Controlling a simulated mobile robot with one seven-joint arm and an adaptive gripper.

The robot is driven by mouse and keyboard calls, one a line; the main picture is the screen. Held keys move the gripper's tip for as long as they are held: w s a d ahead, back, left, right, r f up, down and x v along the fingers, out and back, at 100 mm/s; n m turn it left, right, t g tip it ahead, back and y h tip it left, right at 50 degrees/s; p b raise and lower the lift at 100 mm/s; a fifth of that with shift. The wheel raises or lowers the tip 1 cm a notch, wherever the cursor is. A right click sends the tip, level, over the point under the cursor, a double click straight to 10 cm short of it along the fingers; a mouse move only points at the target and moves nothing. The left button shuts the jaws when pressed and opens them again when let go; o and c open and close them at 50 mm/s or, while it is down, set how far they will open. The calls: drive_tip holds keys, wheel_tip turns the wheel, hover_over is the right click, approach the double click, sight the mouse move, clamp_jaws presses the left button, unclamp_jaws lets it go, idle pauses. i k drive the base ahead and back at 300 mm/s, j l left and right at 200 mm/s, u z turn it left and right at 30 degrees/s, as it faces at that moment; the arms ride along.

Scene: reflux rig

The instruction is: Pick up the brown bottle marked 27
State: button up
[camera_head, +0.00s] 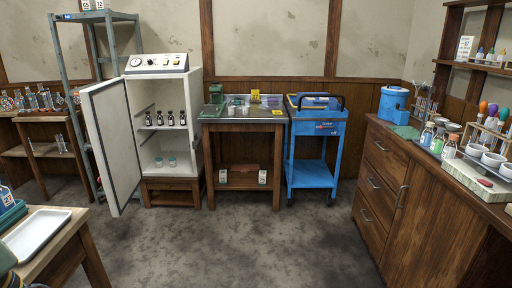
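Several small dark brown bottles with pale labels stand in a row on the upper shelf of the open white cabinet (150,90). The leftmost brown bottle (148,118) is near the cabinet's hinge side, and the rightmost brown bottle (182,118) is near its right wall. The labels are too small to read, so I cannot tell which bottle is marked 27. The cabinet door (113,145) stands wide open to the left. My gripper is not in view.
A wooden table (243,118) and a blue cart (311,175) stand right of the cabinet. A grey metal rack (68,75) is behind the door. A wooden counter (395,190) lines the right, and a table with a white tray (35,233) is front left. The middle floor is clear.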

sight(160, 119)
drive_tip(key=i+l+u, duration=0.15)
drive_tip(key=i, duration=1.35)
drive_tip(key=i+u, duration=0.35)
drive_tip(key=i, duration=0.3)
drive_tip(key=i+l+u, duration=0.1)
drive_tip(key=i+u, duration=0.25)
drive_tip(key=i, duration=0.35)
drive_tip(key=i+u, duration=0.3)
drive_tip(key=k+l, duration=0.05)
